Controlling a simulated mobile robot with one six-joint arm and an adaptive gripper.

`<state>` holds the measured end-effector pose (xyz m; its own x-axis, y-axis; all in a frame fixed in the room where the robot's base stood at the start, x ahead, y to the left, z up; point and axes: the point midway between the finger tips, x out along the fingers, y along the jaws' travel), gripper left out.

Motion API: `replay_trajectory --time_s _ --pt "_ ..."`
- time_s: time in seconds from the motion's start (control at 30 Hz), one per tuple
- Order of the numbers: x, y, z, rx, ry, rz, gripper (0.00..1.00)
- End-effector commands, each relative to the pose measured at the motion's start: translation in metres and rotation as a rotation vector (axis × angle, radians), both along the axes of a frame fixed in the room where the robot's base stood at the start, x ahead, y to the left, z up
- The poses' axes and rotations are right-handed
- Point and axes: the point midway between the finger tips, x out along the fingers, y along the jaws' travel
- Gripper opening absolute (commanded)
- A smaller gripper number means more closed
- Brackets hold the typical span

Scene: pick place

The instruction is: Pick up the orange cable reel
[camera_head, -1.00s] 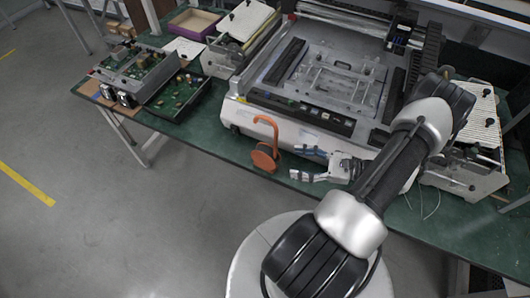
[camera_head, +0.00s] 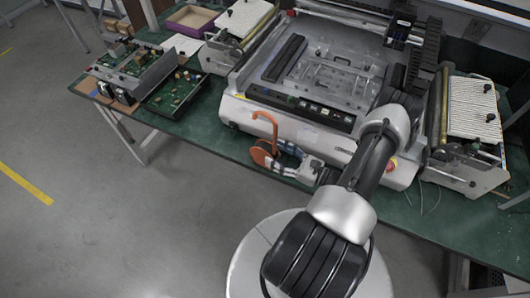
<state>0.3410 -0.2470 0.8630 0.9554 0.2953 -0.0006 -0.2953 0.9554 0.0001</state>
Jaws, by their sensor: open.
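The orange cable reel (camera_head: 260,154) stands on the green table near its front edge, with its curved orange handle (camera_head: 265,119) rising above it. My gripper (camera_head: 275,157) is at the reel's right side, coming in from the right with its fingers pointing left. The fingers are open, and the near finger overlaps the reel's lower right part in the picture. I cannot tell whether the fingers touch the reel.
A large white machine (camera_head: 300,126) stands right behind the reel. Open circuit-board boxes (camera_head: 173,91) sit on the left of the green table (camera_head: 209,137). A device with a white slatted top (camera_head: 474,108) stands at the right. The table front left of the reel is clear.

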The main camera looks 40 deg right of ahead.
Motion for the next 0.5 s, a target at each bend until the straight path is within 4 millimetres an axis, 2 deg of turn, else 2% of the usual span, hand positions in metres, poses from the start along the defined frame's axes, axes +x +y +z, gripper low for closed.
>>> replay_trajectory --time_s 0.17,0.33,0.5 --pt "0.012 0.003 -0.001 -0.001 0.000 0.003 0.58" --pt "0.039 0.009 -0.002 0.000 0.000 0.006 0.58" --pt "0.053 0.013 -0.001 0.001 0.000 0.002 0.58"
